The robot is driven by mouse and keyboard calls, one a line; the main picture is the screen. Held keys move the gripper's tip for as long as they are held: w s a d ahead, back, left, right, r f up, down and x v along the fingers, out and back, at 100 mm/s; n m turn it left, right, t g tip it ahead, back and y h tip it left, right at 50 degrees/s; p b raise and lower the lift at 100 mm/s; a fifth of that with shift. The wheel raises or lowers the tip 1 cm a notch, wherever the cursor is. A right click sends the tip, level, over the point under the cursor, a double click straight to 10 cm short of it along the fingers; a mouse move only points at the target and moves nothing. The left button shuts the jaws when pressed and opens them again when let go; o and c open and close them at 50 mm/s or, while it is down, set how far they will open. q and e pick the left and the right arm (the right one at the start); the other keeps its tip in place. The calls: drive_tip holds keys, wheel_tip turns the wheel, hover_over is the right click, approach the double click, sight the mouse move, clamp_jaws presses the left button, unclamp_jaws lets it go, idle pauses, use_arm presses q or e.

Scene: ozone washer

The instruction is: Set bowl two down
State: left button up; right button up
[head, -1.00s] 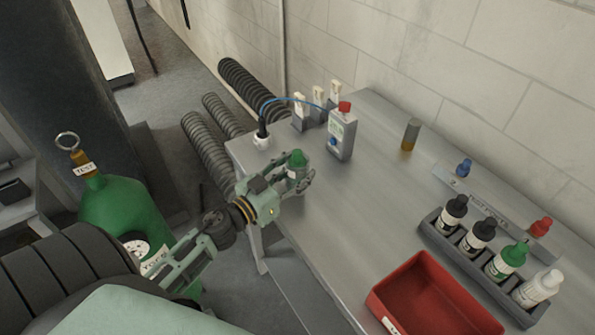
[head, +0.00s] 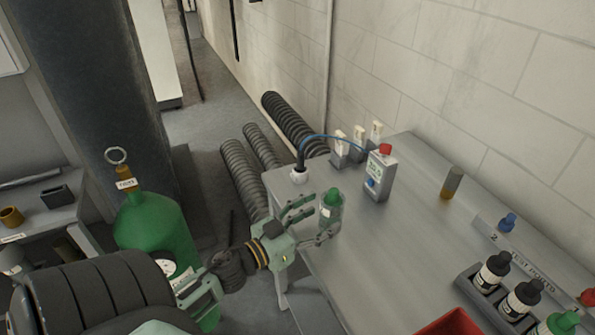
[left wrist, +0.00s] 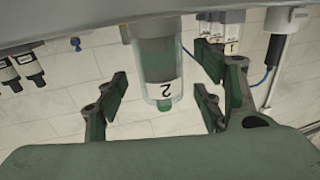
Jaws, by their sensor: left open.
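Bowl two (head: 331,208) is a clear cup with a green end, and it stands upright near the left edge of the grey bench (head: 395,260). In the left wrist view, which is upside down, the bowl (left wrist: 162,70) shows a white label with a "2" and its base meets the bench surface. My left gripper (head: 322,218) is open, with its fingers spread on either side of the bowl. In the left wrist view gaps show between the fingers and the bowl. My right gripper is not in view.
Behind the bowl are a white probe holder (head: 299,176) with a blue cable and a grey meter (head: 380,174) with a red cap. An amber vial (head: 452,183), a bottle rack (head: 480,285) and a red tray (head: 452,324) lie to the right. Mid-bench is clear.

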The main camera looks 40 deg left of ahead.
use_arm(q)
drive_tip(key=s+a+b, duration=0.1)
drive_tip(key=s, duration=0.6)
drive_tip(key=shift+s+a, duration=0.2)
idle(0.4)
